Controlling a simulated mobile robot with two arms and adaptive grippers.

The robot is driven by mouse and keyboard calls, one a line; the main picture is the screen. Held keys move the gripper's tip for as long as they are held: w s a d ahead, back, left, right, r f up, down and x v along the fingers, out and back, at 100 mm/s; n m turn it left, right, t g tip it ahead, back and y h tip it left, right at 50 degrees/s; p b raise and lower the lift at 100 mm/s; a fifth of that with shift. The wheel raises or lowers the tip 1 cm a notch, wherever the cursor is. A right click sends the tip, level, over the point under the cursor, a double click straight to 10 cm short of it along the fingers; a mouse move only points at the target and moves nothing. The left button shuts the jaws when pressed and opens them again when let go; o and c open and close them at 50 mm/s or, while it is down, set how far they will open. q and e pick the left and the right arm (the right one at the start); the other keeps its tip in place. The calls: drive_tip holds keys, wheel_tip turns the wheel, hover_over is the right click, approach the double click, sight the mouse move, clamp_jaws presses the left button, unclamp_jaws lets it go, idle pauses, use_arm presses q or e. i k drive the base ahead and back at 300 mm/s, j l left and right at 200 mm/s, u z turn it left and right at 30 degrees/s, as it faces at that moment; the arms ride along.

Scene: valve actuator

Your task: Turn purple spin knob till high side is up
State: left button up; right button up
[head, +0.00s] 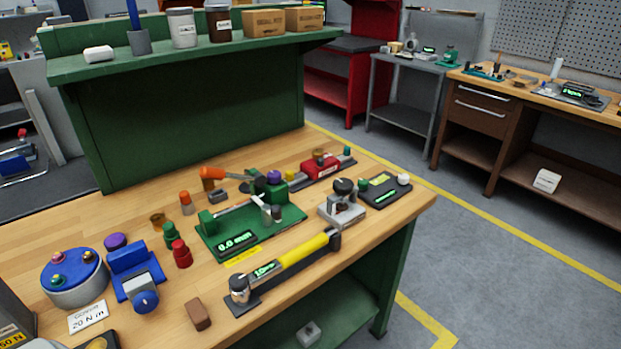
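Two purple knob-like parts show in the head view. One small purple knob (274,177) sits on top of a green block at the back right end of the green fixture (285,222), whose display reads about 0.0 mm. The other is a flat purple round piece (115,241) near the blue vise-like device (134,270) on the left of the bench. Both are too small to tell which side is high. Neither of my grippers is in view.
The wooden bench (375,228) also holds a yellow torque tool (290,260), a red device (320,166), a grey round base with coloured knobs (74,276) and a brown block (197,314). A green shelf (200,56) stands behind. Bare wood shows at the front right.

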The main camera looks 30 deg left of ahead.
sight(274, 177)
drive_tip(key=k+u, duration=0.1)
drive_tip(key=u, duration=1.15)
